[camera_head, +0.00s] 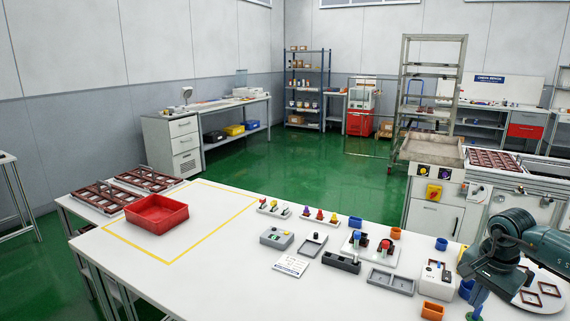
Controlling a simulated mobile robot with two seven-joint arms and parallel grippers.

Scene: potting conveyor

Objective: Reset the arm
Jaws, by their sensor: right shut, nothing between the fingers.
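My right arm comes in from the right edge, and my right gripper (477,296) points down over the right end of the white table. It is shut with nothing in it. Its fingertips are small and partly merge with the blue items around them. My left gripper is not in view.
Small fixtures, a grey control box (277,237), orange cup (432,310) and blue cup (441,244) crowd the right half. The table's left-front is clear.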

